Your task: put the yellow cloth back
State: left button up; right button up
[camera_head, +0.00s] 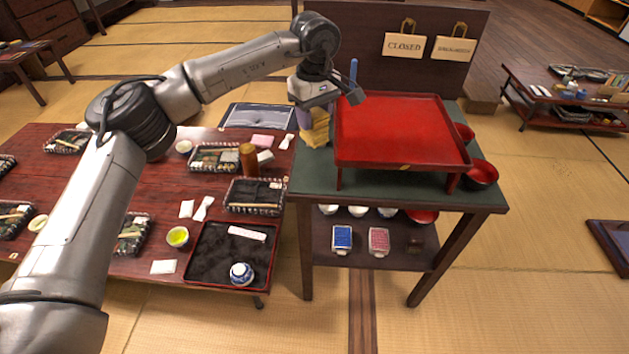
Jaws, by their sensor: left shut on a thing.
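The yellow cloth (317,132) hangs at the left end of the green-topped side table (316,181), just left of the red raised tray (345,153). My left gripper (314,106) is above it, shut on its upper part, pointing down. I cannot tell whether the cloth's lower end touches the table top. A purple-grey thing shows beside the cloth, partly hidden by it and the gripper. My right gripper is not in view.
The red tray fills most of the side table, with red bowls (481,175) at its right. The low dark-red table (110,190) at left is crowded with baskets, cups and a black tray (204,276). A strip of green top is clear in front.

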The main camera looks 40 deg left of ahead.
aim_at(313, 138)
pick_arm(q)
jog(key=n, duration=0.4)
jog(key=shift+a, duration=0.1)
jog(key=n, duration=0.3)
jog(key=shift+s+f+n, duration=0.1)
jog(key=shift+s+n, duration=0.2)
jog(key=shift+n, duration=0.8)
jog(key=n, duration=0.3)
jog(key=shift+w, duration=0.15)
jog(key=shift+n, duration=0.8)
notch_tip(313, 138, down, 5)
jog(key=b, duration=0.3)
jog(key=shift+f, duration=0.35)
notch_tip(313, 138, down, 4)
jog(key=b, duration=0.3)
jog(key=shift+f, duration=0.15)
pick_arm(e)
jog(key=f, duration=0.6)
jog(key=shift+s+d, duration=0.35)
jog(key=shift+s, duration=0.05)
